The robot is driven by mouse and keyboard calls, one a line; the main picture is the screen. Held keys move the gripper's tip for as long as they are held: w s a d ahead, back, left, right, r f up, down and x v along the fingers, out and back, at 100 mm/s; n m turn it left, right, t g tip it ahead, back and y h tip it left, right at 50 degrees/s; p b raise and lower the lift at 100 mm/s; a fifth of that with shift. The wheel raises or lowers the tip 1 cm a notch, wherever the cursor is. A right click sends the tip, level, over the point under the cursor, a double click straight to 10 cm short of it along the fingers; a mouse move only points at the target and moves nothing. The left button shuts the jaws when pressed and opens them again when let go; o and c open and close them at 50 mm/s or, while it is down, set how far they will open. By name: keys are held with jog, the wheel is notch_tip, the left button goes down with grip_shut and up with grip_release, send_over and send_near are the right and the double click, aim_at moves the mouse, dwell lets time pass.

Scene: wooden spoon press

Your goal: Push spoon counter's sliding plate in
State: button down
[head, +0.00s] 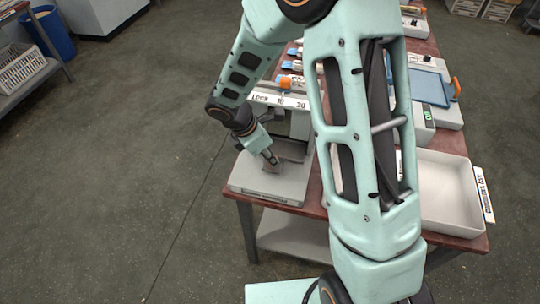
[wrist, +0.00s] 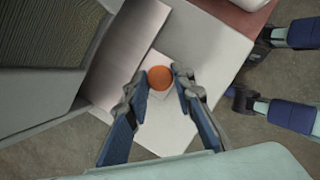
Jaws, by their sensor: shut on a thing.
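The spoon counter (head: 248,183) stands at the near left end of the table, with a pale flat base. Its sliding plate appears to be the darker grey metal plate (head: 291,150), beside my gripper; it also shows in the wrist view (wrist: 126,50). My gripper (head: 270,161) points down over the pale base. In the wrist view, my gripper's fingertips (wrist: 160,84) are closed around a round orange knob (wrist: 159,76). The knob lies close to the plate's edge. I cannot tell whether it is joined to the plate. My arm hides part of the counter.
Behind the plate stands a housing with a printed label strip (head: 280,100). A white tray (head: 446,190) and a machine with a blue panel (head: 430,88) are on the right. The floor (head: 110,180) left of the table is clear.

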aim_at(279, 153)
jog(key=w, duration=0.2)
jog(key=w+d, duration=0.1)
jog(key=shift+w+d+r+p, duration=0.1)
jog(key=shift+w+d+p, duration=0.05)
jog(key=shift+w+p, duration=0.2)
jog(key=c, duration=1.7)
grip_release()
jog(key=shift+o, duration=0.2)
jog(key=v, duration=1.2)
jog(key=shift+s, duration=0.1)
